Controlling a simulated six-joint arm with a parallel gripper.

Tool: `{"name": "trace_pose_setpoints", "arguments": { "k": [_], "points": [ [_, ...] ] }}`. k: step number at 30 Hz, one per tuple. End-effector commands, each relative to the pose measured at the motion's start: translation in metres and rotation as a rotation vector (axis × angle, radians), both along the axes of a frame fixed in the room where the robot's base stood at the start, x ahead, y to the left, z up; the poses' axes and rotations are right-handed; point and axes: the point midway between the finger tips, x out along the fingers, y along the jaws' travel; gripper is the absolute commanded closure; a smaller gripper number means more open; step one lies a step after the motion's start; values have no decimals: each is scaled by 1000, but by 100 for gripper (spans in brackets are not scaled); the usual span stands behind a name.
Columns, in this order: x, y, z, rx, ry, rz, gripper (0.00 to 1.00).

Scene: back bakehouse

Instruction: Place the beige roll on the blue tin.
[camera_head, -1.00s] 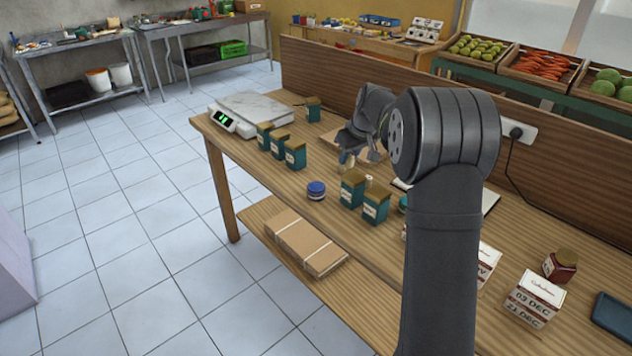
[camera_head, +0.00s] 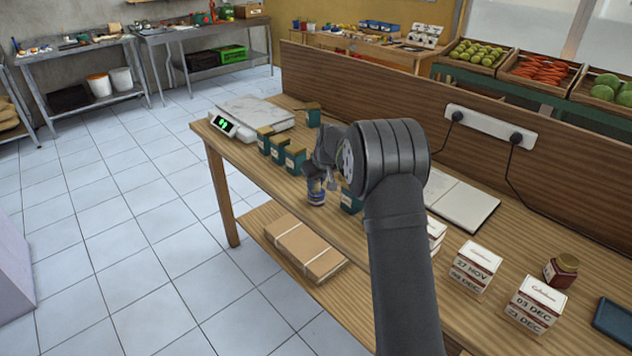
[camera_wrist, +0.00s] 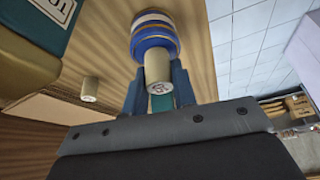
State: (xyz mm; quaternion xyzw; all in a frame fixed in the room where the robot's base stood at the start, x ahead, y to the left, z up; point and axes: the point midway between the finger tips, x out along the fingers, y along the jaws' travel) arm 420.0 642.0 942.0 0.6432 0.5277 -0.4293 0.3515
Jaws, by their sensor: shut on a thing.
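My gripper (camera_wrist: 158,85) is shut on a beige roll (camera_wrist: 158,68), a small cylinder with a marked end, held between its two fingers. The round blue tin (camera_wrist: 153,40), with pale and gold bands, lies just past the roll in the wrist view. In the head view my gripper (camera_head: 318,176) is directly over the blue tin (camera_head: 316,198), near the table's front edge. I cannot tell whether roll and tin touch. The held roll is not clear in the head view. A second beige roll (camera_wrist: 89,89) stands apart on the table.
A teal canister (camera_head: 350,201) stands right of the tin, partly behind my arm. Several more (camera_head: 278,150) stand behind it, near a scale (camera_head: 256,112). The front edge is close.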

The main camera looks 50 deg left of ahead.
Motion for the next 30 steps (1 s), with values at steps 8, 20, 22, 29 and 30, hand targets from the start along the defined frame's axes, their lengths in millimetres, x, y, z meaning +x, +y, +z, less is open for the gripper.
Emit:
{"name": "trace_pose_setpoints", "arguments": {
  "k": [8,20,22,29,30],
  "points": [
    [0,0,-2,1,0,0,100],
    [0,0,-2,1,-1,1,53],
    [0,0,0,1,-1,1,53],
    [-1,-10,29,3,-2,-1,53],
    [-2,-14,37,3,-3,-1,53]
  ]
}}
